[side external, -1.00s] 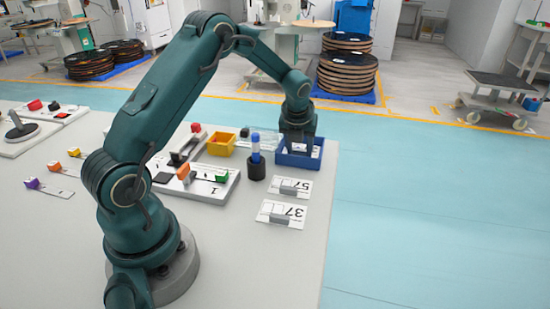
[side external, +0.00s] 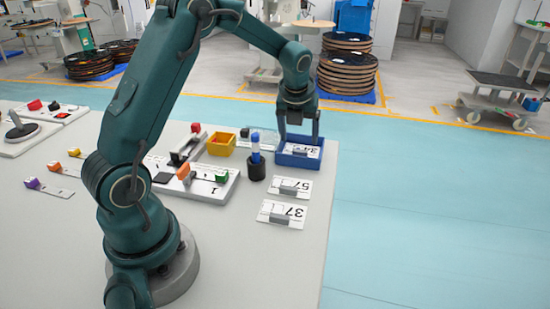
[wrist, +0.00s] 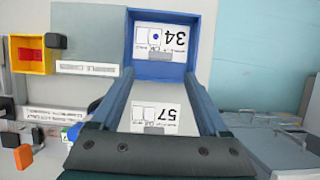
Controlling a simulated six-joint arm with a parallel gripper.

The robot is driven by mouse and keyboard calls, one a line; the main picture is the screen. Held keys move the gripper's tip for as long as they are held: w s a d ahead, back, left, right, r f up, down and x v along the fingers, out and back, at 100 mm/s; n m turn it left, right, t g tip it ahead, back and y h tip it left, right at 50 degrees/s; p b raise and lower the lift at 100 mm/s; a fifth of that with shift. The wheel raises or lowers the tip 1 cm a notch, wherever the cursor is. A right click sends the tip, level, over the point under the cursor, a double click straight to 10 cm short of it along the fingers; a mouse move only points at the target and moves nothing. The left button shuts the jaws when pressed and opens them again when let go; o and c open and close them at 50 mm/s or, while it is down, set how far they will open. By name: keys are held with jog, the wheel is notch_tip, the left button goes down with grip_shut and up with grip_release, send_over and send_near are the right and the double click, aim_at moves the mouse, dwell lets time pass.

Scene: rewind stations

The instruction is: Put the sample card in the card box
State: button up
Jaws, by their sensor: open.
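The blue card box (side external: 298,163) stands at the table's far right corner; it also shows at the top of the wrist view (wrist: 160,70). A white sample card marked 34 (side external: 302,151) lies inside it, face up, and shows clearly in the wrist view (wrist: 160,40). My gripper (side external: 299,141) is above the box, open and empty, with its fingers apart over the card. In the wrist view my gripper (wrist: 158,78) has its two fingers reaching toward the box's near wall. Two more cards, 57 (side external: 291,187) and 37 (side external: 282,214), lie on the table.
A black holder (side external: 256,172) with a blue-capped item stands left of the cards. A yellow bin (side external: 221,146) and a grey-white station (side external: 208,186) with coloured knobs are further left. The table's right edge runs close beside the box and cards.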

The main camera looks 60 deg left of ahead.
jog(key=s+d+r+n+t+h, duration=0.1)
jog(key=s+d+r+n, duration=0.9)
jog(key=r+n, duration=0.15)
jog(key=s+d+f+n+h, duration=0.1)
jog(key=s+d+n, duration=0.1)
jog(key=s+n, duration=0.3)
jog(key=s+d+f+n+t+h, duration=0.1)
jog(key=s+d+n, duration=0.2)
jog(key=s+n, duration=0.3)
jog(key=n, duration=0.4)
jog(key=shift+s+d+f, duration=0.2)
jog(key=shift+d+f, duration=0.1)
jog(key=shift+d, duration=0.05)
jog(key=shift+n, duration=0.25)
